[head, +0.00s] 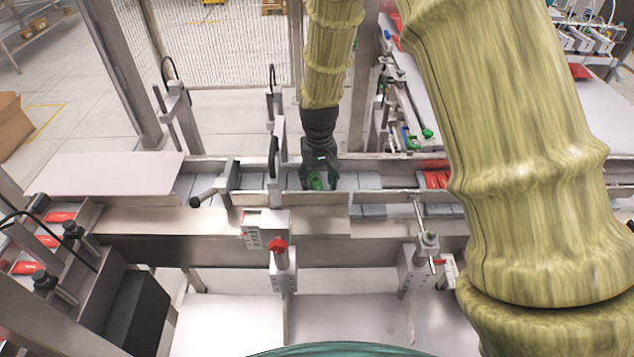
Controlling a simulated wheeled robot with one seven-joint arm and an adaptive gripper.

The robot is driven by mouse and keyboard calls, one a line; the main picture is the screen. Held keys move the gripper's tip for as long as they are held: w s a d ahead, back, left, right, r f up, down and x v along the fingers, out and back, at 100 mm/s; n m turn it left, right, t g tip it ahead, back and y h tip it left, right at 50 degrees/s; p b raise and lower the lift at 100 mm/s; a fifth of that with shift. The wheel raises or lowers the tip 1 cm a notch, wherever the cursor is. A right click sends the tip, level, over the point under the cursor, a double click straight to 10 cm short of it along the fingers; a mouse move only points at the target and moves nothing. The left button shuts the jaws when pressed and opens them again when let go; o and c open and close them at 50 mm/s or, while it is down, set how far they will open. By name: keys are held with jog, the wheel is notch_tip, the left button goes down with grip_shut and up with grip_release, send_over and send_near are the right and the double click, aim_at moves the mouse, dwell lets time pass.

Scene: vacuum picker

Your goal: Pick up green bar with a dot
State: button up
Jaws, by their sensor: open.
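A green bar (316,181) lies in the conveyor channel (345,181) near the middle of the head view. A dot on it is too small to make out. My gripper (318,184) points down into the channel, right at the green bar, with its dark fingers around or just above it. My gripper is open. The fingers hide part of the bar, and I cannot tell whether they touch it.
Metal rails and posts (273,160) stand close left of my gripper. Red packs (436,180) lie further right in the channel, others (40,241) at the far left. My arm covers the right side.

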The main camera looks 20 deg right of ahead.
jog(key=shift+f, duration=0.8)
jog(key=shift+c, duration=0.2)
jog(key=c, duration=1)
jog(key=shift+r, duration=0.1)
